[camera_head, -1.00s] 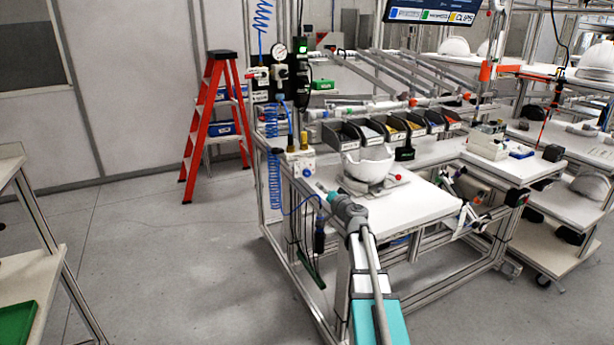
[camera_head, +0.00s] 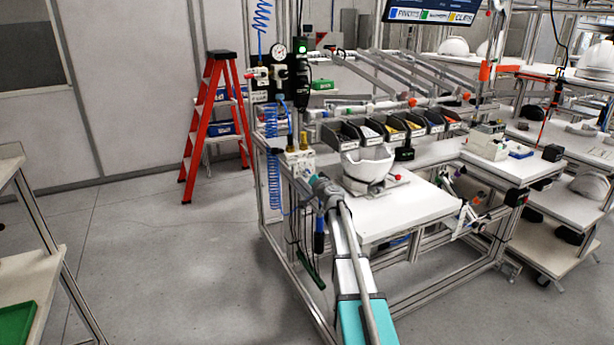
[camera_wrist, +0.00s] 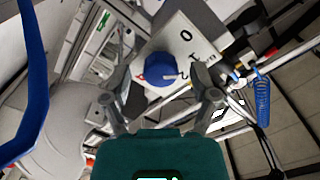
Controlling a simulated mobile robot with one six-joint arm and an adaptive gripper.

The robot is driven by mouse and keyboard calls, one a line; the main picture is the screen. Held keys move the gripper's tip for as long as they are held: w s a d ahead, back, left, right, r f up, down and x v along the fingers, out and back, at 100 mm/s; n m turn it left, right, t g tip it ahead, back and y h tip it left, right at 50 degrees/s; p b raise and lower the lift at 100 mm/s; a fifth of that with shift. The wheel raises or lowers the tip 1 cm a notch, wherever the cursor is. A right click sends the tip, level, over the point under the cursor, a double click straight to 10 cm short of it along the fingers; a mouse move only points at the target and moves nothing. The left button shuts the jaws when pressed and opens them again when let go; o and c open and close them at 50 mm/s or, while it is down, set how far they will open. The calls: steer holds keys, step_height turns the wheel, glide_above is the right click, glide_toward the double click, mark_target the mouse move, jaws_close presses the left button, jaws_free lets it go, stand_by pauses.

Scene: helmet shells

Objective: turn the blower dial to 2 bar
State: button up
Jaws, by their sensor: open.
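The blue blower dial (camera_wrist: 160,70) sits on a pale plate (camera_wrist: 184,33) with printed figures, including a 0 and what look like a 1 and a 2, plus a red mark at the left. A light pointer line on the dial faces right and slightly down in the wrist view. My gripper (camera_wrist: 162,88) is open, one finger on each side of the dial, with visible gaps. I cannot tell how deep the fingers reach. In the head view, my gripper is at the white blower box (camera_head: 299,158), where my arm hides the dial.
A helmet shell (camera_head: 368,165) sits on the white bench (camera_head: 410,205) just right of my arm. Blue coiled hose (camera_head: 273,175) hangs left of the box. A pressure gauge (camera_head: 278,49) is above. Blue tubing (camera_wrist: 33,75) shows at the left in the wrist view.

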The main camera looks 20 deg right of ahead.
steer(key=shift+w, duration=0.25)
steer(key=shift+a, duration=0.1)
jaws_close()
steer(key=shift+m, duration=0.5)
steer(key=m, duration=0.3)
steer(key=shift+m, duration=2.5)
